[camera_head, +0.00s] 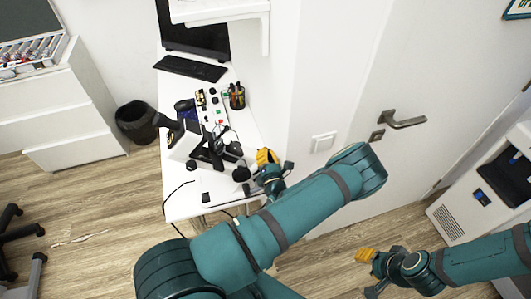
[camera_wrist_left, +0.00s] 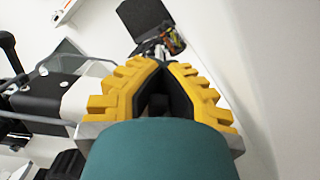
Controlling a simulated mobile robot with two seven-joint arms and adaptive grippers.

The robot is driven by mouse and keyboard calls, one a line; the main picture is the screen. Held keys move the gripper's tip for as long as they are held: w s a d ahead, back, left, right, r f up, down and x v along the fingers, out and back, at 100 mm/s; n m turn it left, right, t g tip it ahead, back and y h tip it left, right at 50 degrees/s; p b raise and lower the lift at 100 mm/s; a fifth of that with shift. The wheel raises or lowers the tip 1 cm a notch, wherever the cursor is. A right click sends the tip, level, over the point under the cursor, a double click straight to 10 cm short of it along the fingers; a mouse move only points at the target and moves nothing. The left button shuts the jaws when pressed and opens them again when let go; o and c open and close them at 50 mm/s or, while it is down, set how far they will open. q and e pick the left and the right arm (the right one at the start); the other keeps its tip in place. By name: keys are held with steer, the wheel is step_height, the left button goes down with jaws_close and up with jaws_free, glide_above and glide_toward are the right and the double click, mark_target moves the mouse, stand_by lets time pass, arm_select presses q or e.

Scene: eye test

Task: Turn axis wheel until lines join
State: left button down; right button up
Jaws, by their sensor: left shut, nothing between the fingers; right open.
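The black and white eye-test device (camera_head: 190,148) stands on the white desk. A dark round knob (camera_head: 241,174) shows at its right front; I cannot tell whether this is the axis wheel. The lines are not visible. My left gripper (camera_head: 266,157), with yellow pads, is just right of the device, apart from the knob. In the left wrist view its fingertips (camera_wrist_left: 161,65) meet with nothing between them, and part of the device (camera_wrist_left: 52,95) shows at the left. My right gripper (camera_head: 367,272) is open and empty, low at the right, away from the desk.
On the desk (camera_head: 182,207) are a keyboard (camera_head: 190,68), a monitor (camera_head: 193,28) and a pen holder (camera_head: 237,96). A wall and door (camera_head: 380,60) stand close on the right. A black bin (camera_head: 136,122) is left of the desk. The desk's near left corner is mostly clear.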

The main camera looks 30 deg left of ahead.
arm_select(q)
steer(key=c, duration=0.9)
jaws_free()
steer(key=shift+c, duration=0.2)
steer(key=r+v, duration=0.1)
steer(key=v, duration=1.1)
steer(key=shift+f, duration=0.45)
